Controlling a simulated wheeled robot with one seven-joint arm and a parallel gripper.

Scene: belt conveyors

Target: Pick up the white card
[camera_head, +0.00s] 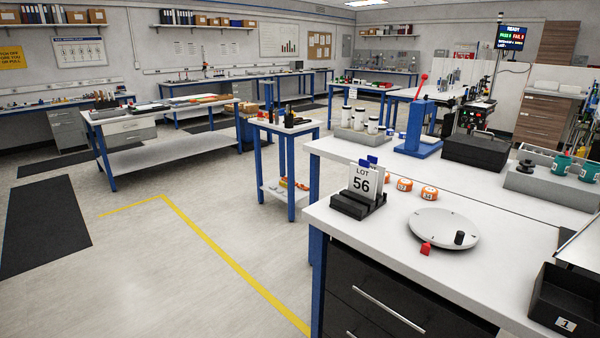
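The white card (362,184) is marked "LOT 56" and stands upright, leaning slightly, in a black slotted holder (350,207). The holder sits near the left corner of the white workbench (390,240). A small blue piece (368,161) shows at the card's top edge; I cannot tell whether it is a clip on the card. The card's lower edge is hidden in the holder. My gripper does not show in the head view.
Orange numbered pucks (404,185) lie right of the card. A black bin (568,302) marked 1 stands at the right.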

